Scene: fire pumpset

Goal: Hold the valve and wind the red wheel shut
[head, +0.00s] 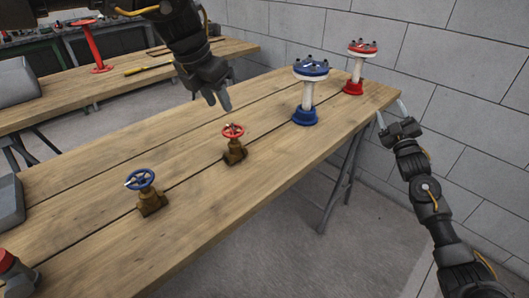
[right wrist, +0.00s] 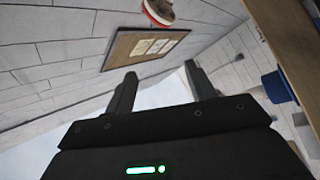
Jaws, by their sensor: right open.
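The valve with the red wheel (head: 233,131) has a brass body (head: 235,153) and stands upright on the wooden table. My left gripper (head: 220,104) hangs above and slightly behind the red wheel, apart from it. Its fingers point down, and the gap between them is hard to judge. My right gripper (head: 391,111) is off the table's right end, far from the valve. It is open and empty; its two fingers stand apart in the right wrist view (right wrist: 162,92).
A similar valve with a blue wheel (head: 140,179) stands to the left. A blue pillar fitting (head: 307,95) and a red one (head: 356,72) stand at the table's (head: 204,210) far right. A second bench (head: 105,83) is behind. The tabletop around the red-wheeled valve is clear.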

